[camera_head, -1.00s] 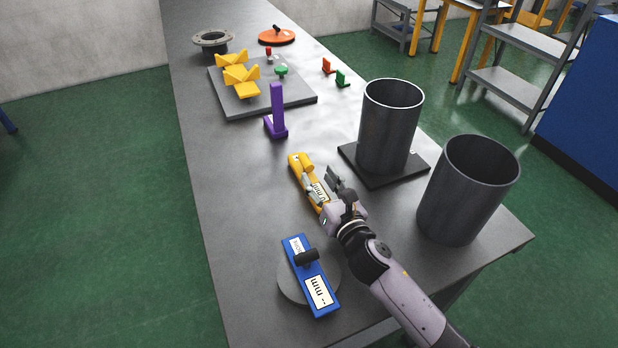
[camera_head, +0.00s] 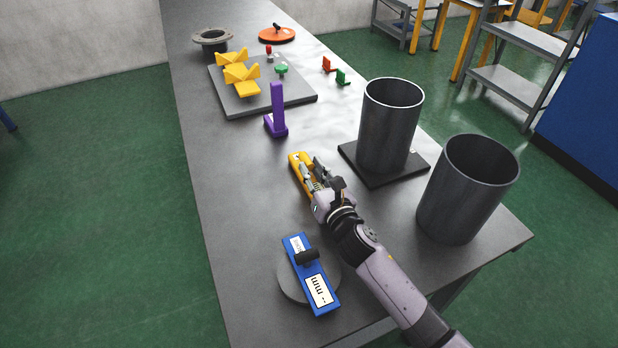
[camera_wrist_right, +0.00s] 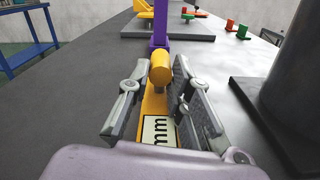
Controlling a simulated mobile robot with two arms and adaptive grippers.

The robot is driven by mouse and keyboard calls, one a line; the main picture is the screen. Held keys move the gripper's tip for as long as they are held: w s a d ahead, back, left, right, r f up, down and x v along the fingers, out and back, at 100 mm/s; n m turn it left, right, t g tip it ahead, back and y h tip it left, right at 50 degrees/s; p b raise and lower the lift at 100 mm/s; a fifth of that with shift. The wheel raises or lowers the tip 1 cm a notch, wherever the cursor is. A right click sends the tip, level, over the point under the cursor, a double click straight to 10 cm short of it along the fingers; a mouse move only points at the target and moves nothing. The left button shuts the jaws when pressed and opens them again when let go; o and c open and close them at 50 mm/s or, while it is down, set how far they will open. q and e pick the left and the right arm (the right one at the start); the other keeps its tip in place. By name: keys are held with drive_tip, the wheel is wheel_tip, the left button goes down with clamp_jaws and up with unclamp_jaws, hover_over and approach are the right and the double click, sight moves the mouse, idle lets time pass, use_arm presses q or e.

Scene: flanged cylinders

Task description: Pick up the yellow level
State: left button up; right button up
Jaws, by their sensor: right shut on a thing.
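The yellow level (camera_head: 296,160) lies on the grey table left of the cylinders, its near part hidden by my right gripper. In the right wrist view the level (camera_wrist_right: 154,104) runs away from me, with a yellow knob (camera_wrist_right: 160,67) and a white "mm" label. My right gripper (camera_head: 313,175) is shut on the level. In the wrist view its fingers (camera_wrist_right: 160,88) stand on either side of it. I cannot see a gap between the level and the table. My left gripper is not in view.
A blue level (camera_head: 319,289) lies on a grey disc (camera_head: 292,288) in front. Two dark cylinders (camera_head: 388,128) (camera_head: 465,195) stand right, one on a black plate (camera_head: 414,168). A purple stand (camera_head: 277,110) and a grey plate (camera_head: 298,98) with yellow V-blocks (camera_head: 240,76) are beyond.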

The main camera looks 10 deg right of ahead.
sight(312, 171)
clamp_jaws()
idle(0.3)
drive_tip(key=shift+r, duration=0.15)
wheel_tip(312, 171, up, 20)
drive_tip(key=p, duration=0.3)
